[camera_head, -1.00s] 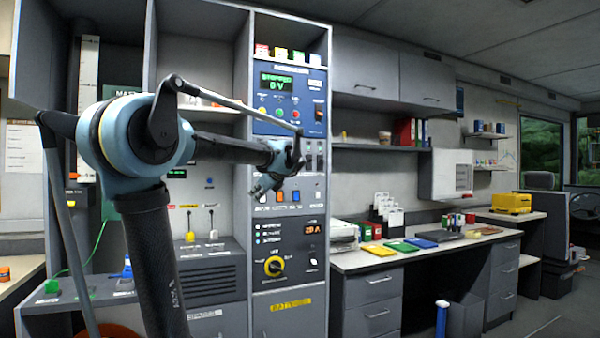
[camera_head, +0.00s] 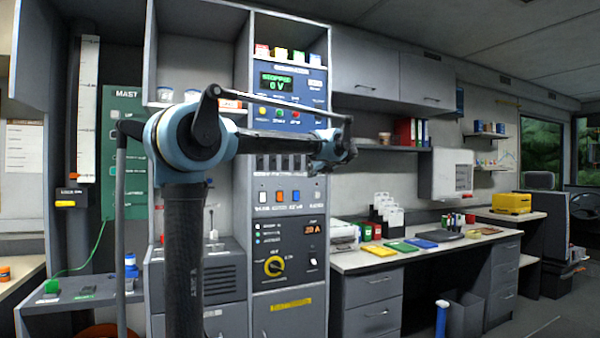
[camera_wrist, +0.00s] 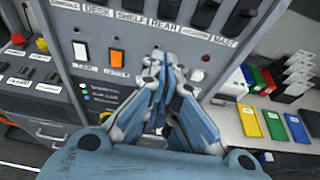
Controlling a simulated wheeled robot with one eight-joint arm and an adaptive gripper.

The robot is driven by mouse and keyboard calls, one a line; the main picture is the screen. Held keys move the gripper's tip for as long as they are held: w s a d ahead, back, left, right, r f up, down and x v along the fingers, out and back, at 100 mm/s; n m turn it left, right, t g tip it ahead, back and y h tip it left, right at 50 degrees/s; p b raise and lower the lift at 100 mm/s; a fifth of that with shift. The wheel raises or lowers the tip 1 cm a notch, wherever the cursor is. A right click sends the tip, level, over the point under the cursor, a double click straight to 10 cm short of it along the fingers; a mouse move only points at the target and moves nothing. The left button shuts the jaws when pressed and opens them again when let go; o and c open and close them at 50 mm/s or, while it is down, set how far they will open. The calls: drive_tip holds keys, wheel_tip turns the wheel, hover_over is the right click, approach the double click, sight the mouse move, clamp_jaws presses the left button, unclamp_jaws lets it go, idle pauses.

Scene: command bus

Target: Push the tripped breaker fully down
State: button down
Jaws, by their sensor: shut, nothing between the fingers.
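A row of black breakers (camera_head: 285,162) sits mid-height on the grey panel in the head view; its right end is hidden behind my arm. In the wrist view, breakers (camera_wrist: 204,12) run along the top edge, above labels including DESK, SHELF, REAR and MAST. Their tops are cut off or small, so I cannot tell which one is tripped. My gripper (camera_head: 340,150) is at the panel's right edge, at about the breakers' height. In the wrist view my gripper (camera_wrist: 160,62) is shut and empty, its fingertips below the breaker labels. Contact with the panel cannot be judged.
Below the breakers are a white switch (camera_wrist: 80,50) and an orange switch (camera_wrist: 116,58). A red emergency knob (camera_wrist: 18,39) is at the left. A desk (camera_head: 370,262) with coloured folders stands to the right.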

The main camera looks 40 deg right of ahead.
drive_tip(key=x, duration=1)
drive_tip(key=shift+r, duration=0.3)
drive_tip(key=shift+s+r, duration=0.1)
drive_tip(key=shift+r, duration=1.6)
drive_tip(key=shift+s+d+r, duration=0.1)
drive_tip(key=shift+s+d, duration=0.05)
drive_tip(key=shift+r+g, duration=0.15)
drive_tip(key=shift+g, duration=0.25)
